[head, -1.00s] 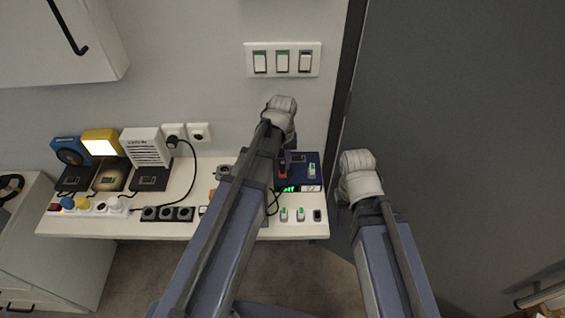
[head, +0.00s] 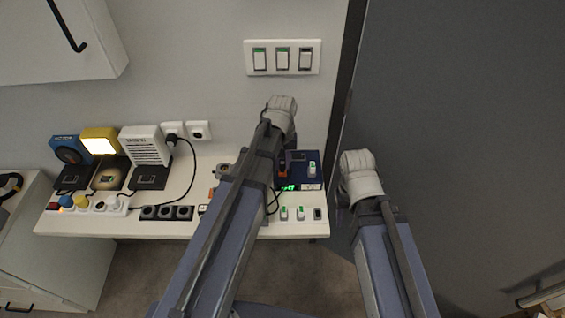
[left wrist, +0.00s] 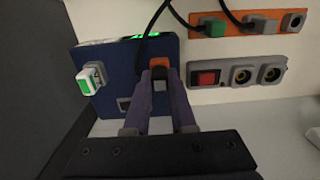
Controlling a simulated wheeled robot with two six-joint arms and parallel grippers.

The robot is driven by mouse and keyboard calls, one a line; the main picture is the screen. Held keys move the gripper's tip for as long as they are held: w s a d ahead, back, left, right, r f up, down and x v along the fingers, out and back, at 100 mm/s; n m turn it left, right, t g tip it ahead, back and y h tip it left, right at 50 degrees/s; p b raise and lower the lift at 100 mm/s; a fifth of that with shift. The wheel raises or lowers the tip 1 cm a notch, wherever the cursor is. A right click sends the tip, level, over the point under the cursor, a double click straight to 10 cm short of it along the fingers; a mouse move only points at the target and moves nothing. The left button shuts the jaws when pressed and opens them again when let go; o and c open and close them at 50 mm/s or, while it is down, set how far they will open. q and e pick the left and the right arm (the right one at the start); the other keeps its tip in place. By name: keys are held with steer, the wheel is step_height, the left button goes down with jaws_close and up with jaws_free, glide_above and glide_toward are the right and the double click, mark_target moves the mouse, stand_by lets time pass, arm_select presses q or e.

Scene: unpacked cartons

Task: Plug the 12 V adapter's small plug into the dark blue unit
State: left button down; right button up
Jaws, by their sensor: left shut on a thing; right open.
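The dark blue unit (head: 308,181) stands on the white table in the head view. It fills the middle left of the left wrist view (left wrist: 109,72), with a lit green rocker switch, a green glow on top and a small grey-framed port low on its face. My left gripper (left wrist: 161,80) is shut on a small plug (left wrist: 160,67), orange with a grey part, its black cable running upward. The plug is in front of the unit's face; whether it touches or enters it I cannot tell. My right gripper (head: 342,198) is open and empty, right of the unit, partly hidden by its wrist.
An orange strip (left wrist: 234,29) with a green and a grey plug and a grey strip (left wrist: 222,73) with a red switch lie beside the unit. Three lit-up or boxy devices and a white power strip (head: 92,205) are on the table's left. A dark panel (head: 460,130) bounds the right.

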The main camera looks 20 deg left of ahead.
mark_target(282, 162)
arm_select(q)
steer(key=shift+f+b, duration=0.35)
stand_by(0.3)
steer(key=c, duration=0.7)
jaws_free()
steer(key=shift+r, duration=0.2)
step_height(282, 162, up, 8)
steer(key=p, duration=0.8)
steer(key=shift+f, duration=0.25)
